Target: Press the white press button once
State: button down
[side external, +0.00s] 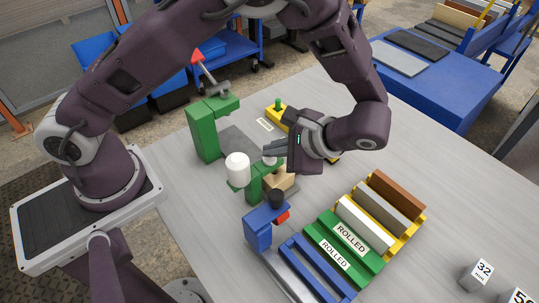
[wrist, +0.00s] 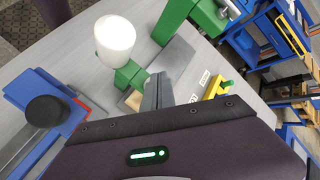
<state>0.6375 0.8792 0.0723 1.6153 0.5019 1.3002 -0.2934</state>
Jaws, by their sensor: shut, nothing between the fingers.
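A white rounded knob (side external: 237,168) stands on a small green press (side external: 256,183) in the middle of the bench. In the wrist view the white knob (wrist: 115,37) stands up beyond and left of my fingers. A smaller white piece (side external: 269,161) shows just under my fingertips in the side view. Which of the two is the press button, I cannot tell for sure. My gripper (side external: 268,149) is shut and empty, with its fingers pointing left over the green press. Whether the fingertips touch the small white piece, I cannot tell. In the wrist view my gripper (wrist: 158,82) is apart from the knob.
A tall green press with a red handle (side external: 204,130) stands behind. A blue device with a black knob (side external: 260,228) stands in front. A wooden block (side external: 281,180) sits beside the small press. A green rack labelled ROLLED (side external: 341,241) and a yellow rack (side external: 409,226) lie right.

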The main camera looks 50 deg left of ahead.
aim_at(273, 160)
jog(key=shift+f, duration=0.25)
dwell(0.4)
jog(key=shift+r, duration=0.95)
jog(key=shift+r, duration=2.5)
